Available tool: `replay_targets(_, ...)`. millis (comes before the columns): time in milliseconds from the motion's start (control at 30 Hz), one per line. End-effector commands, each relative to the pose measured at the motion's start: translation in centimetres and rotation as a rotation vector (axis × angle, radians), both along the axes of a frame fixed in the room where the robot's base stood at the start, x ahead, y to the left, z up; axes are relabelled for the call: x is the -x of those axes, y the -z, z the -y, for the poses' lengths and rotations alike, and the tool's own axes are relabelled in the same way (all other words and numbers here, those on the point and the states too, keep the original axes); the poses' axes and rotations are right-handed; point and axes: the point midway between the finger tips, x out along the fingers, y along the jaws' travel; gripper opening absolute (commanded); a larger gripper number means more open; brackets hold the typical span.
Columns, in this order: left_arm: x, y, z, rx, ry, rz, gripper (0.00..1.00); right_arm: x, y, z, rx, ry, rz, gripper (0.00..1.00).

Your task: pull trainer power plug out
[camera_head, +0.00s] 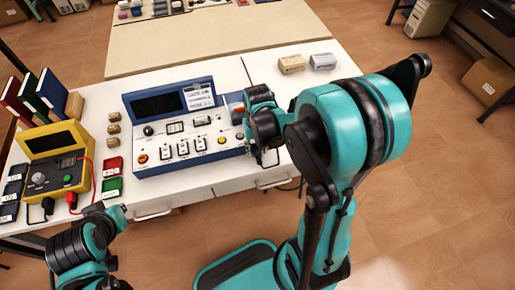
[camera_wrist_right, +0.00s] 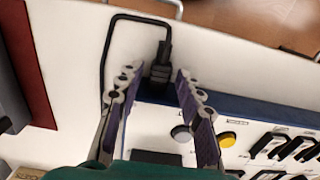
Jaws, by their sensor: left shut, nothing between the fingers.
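The trainer (camera_head: 215,146) is a blue-and-white console with a dark screen in the middle of the white table. Its blue edge (camera_wrist_right: 240,104) shows in the right wrist view. A black power plug (camera_wrist_right: 160,68) sits upright at that edge, with a black cable (camera_wrist_right: 108,50) looping up and left. My right gripper (camera_wrist_right: 155,82) is open, one finger on each side of the plug with gaps showing. In the head view my right gripper (camera_head: 262,152) is at the trainer's right end and hides the plug. My left gripper (camera_head: 117,211) is shut and empty, before the table's front edge.
A yellow tester (camera_head: 55,165) with red and black leads stands on the left. Red (camera_head: 112,167) and green (camera_head: 112,187) blocks lie between it and the trainer. Books (camera_head: 50,90) stand behind. Two small boxes (camera_head: 291,64) (camera_head: 323,61) lie at the back right.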

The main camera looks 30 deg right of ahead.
Motion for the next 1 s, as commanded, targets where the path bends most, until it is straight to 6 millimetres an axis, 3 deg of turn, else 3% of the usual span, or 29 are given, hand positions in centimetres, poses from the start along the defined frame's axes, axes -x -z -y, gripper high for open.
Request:
replay_targets(33, 0.0, 0.0, 0.0, 0.0, 0.0, 0.0, 0.0, 0.0, 0.0, 0.0, 0.0, 0.0, 0.0, 0.18)
replay_targets(100, 0.0, 0.0, 0.0, 0.0, 0.0, 0.0, 0.0, 0.0, 0.0, 0.0, 0.0, 0.0, 0.0, 0.0)
replay_targets(300, 0.0, 0.0, 0.0, 0.0, 0.0, 0.0, 0.0, 0.2, 0.0, 0.0, 0.0, 0.0, 0.0, 0.0)
replay_targets(533, 0.0, -0.2, 0.0, 0.0, 0.0, 0.0, 0.0, 2.4, 0.0, -0.6, 0.0, 0.0, 0.0, 0.0)
replay_targets(733, 0.0, -0.2, 0.0, 0.0, 0.0, 0.0, 0.0, 2.5, 0.0, -0.6, -0.001, 0.0, -0.004, 0.0)
replay_targets(767, 0.0, -0.2, 0.0, 0.0, 0.0, 0.0, 0.0, 2.5, 0.0, -0.6, -0.001, 0.0, -0.004, 0.22)
replay_targets(833, 0.0, -0.2, 0.0, 0.0, 0.0, 0.0, 0.0, 2.5, 0.0, -0.6, -0.001, 0.0, -0.004, 0.4)
replay_targets(1000, 0.0, -0.2, 0.0, 0.0, 0.0, 0.0, 0.0, 2.4, 0.0, -0.6, 0.0, 0.0, -0.002, 0.41)
